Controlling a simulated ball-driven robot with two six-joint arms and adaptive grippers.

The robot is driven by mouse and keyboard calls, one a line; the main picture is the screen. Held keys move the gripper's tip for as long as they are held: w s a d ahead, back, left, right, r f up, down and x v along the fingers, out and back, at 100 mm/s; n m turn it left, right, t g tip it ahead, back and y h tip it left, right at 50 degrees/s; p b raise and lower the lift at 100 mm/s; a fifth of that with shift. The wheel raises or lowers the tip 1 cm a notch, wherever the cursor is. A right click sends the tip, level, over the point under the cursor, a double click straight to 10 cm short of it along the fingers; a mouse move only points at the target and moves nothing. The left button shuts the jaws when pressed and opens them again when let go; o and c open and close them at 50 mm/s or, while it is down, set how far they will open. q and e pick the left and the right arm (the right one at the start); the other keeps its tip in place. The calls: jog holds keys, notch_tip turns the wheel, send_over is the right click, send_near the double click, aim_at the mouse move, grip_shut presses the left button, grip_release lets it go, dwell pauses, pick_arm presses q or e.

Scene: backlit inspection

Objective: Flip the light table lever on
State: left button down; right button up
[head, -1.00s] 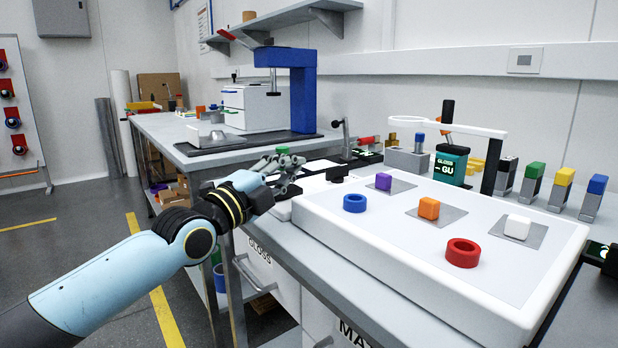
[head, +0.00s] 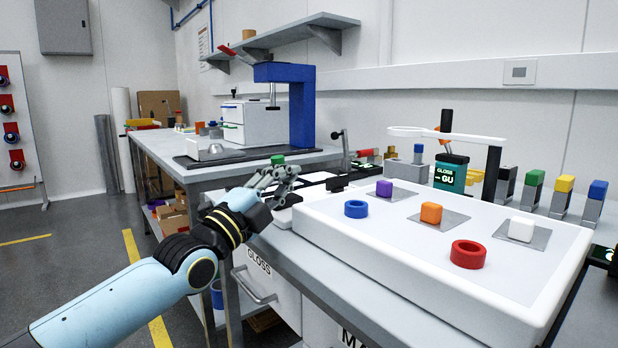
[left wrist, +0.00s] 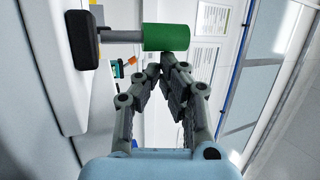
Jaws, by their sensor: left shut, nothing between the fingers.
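The lever has a green cylindrical knob (left wrist: 166,37) on a grey metal rod (left wrist: 122,37) that runs to a black block (left wrist: 80,40). In the head view the green knob (head: 278,159) shows just above my left fingers, and the black block (head: 337,184) sits at the left side of the white light table (head: 400,270). My left gripper (left wrist: 172,60) is shut and empty, its fingertips right by the knob's edge. Whether they touch cannot be told. It also shows in the head view (head: 290,171), where it hides part of the rod. My right gripper is out of view.
On the light table lie a blue ring (head: 356,209), a red ring (head: 468,254) and purple, orange and white blocks. A ring on a black post (head: 492,170) stands behind it. A blue press (head: 302,105) stands on the far bench. The floor at left is clear.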

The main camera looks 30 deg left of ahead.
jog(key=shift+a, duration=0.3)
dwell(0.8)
